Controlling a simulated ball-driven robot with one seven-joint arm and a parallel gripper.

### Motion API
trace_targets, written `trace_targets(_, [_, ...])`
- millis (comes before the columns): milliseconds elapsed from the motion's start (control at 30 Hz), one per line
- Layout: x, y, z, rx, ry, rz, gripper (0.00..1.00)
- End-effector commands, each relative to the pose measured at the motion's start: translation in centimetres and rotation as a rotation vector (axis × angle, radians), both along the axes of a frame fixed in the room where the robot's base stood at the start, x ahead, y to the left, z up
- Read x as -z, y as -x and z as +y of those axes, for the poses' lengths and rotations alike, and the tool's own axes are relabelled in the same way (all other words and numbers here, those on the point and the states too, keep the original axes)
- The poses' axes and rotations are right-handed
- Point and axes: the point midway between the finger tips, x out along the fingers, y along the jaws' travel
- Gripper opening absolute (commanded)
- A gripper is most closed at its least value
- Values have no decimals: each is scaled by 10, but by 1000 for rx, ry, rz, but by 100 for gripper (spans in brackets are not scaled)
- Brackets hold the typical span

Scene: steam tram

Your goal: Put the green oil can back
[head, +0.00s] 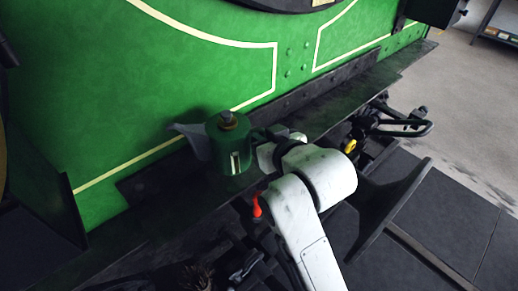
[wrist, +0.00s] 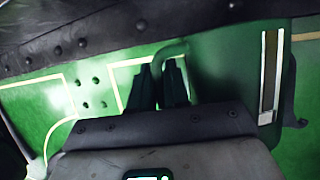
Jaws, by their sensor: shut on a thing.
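My gripper (head: 259,143) comes from the right at the can's handle side. In the wrist view, my gripper's dark fingers (wrist: 160,86) are shut on the can's green handle loop (wrist: 173,47). The can's body (wrist: 228,75) fills the right of that view. A grey flared piece (head: 194,139) shows left of the can; whether it belongs to it is unclear.
The dark ledge (head: 330,98) runs along the green riveted tram side (head: 120,75). A red-orange part (head: 257,206) is below my gripper. Dark pipework with a yellow piece (head: 350,146) is to the right. Open floor (head: 465,95) lies at far right.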

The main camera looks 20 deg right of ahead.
Motion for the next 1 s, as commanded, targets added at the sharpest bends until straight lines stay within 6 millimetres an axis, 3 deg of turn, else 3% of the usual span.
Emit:
trace_targets(100, [24,-17,-8,3,-1,3,0])
trace_targets(300, [47,-35,-14,0,-1,0,0])
trace_targets(467, [55,-42,-17,1,0,-1,0])
trace_targets(700, [84,-44,-17,0,0,0,0])
trace_targets(1000, [88,-44,-17,0,-1,-3,0])
